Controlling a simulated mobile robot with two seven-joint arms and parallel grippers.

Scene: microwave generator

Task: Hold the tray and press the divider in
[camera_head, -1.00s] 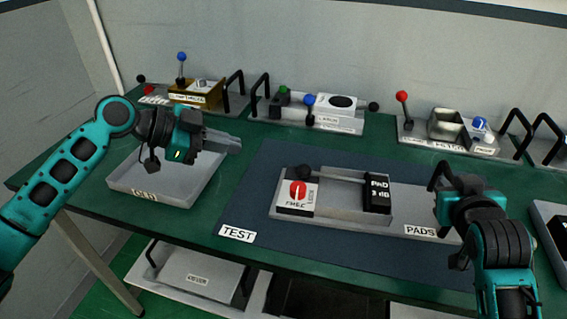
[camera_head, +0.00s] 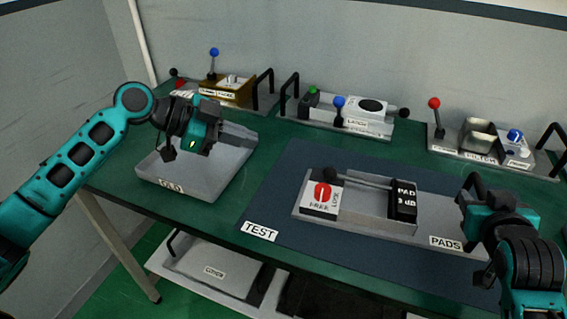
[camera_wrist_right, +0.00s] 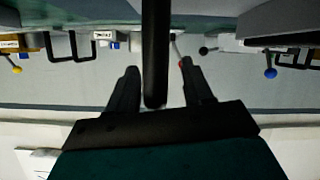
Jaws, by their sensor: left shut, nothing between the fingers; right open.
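The grey tray labelled PADS (camera_head: 425,228) lies on the dark blue TEST mat. It carries a white block with a red FREE/LOCK knob (camera_head: 322,195), a rod with a black ball end, and a black block marked PAD 3 dB (camera_head: 403,200). My right gripper (camera_head: 478,205) is at the tray's right end by a black upright handle. In the right wrist view a black bar (camera_wrist_right: 155,50) stands between the open fingers of my right gripper (camera_wrist_right: 160,88), with gaps on both sides. My left gripper (camera_head: 245,134) is shut and empty above the tray labelled OLD. I cannot tell which part is the divider.
The grey OLD tray (camera_head: 185,180) is at the left of the green table. A COVER plate (camera_head: 215,268) lies on the lower shelf.

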